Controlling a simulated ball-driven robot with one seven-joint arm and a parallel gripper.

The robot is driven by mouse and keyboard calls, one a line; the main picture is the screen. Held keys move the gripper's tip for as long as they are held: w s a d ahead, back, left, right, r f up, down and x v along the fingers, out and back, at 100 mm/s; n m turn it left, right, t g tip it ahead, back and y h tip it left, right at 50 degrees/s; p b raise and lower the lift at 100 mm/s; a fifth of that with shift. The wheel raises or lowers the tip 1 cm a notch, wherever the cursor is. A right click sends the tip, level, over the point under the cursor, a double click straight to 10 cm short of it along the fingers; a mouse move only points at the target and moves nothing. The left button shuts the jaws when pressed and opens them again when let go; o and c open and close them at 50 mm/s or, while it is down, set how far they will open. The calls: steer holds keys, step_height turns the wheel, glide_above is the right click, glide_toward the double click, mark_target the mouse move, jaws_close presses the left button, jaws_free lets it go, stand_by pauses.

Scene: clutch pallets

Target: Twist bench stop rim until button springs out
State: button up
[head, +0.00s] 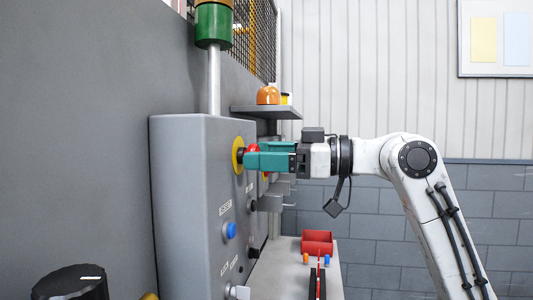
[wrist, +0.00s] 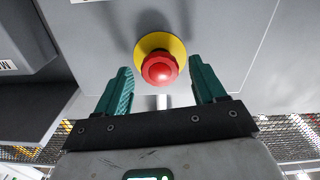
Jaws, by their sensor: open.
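The bench stop is a red mushroom button (wrist: 160,69) on a yellow round plate (wrist: 176,43), set in the face of a grey control box (head: 180,215). My gripper (wrist: 160,82) has teal fingers, which are open with one on each side of the red button. In the wrist view there are gaps between the fingers and the button's rim. In the head view my gripper (head: 249,160) comes in level from the right, and its fingers hide part of the red button (head: 252,148). I cannot tell whether the button is pressed in or out.
A blue button (head: 229,230) and a grey knob (head: 238,292) sit lower on the box. A shelf (head: 262,112) with an orange dome (head: 268,95) is behind. A stack light (head: 213,27) rises above the box.

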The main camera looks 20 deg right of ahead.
steer(key=shift+c, duration=0.3)
steer(key=c, duration=1)
steer(key=shift+r+m+p, duration=0.1)
steer(key=shift+m+p, duration=0.3)
steer(key=shift+d+m+p, duration=0.1)
steer(key=shift+m+p, duration=2.7)
steer(key=shift+m, duration=0.5)
steer(key=o, duration=1.1)
steer(key=shift+c, duration=0.2)
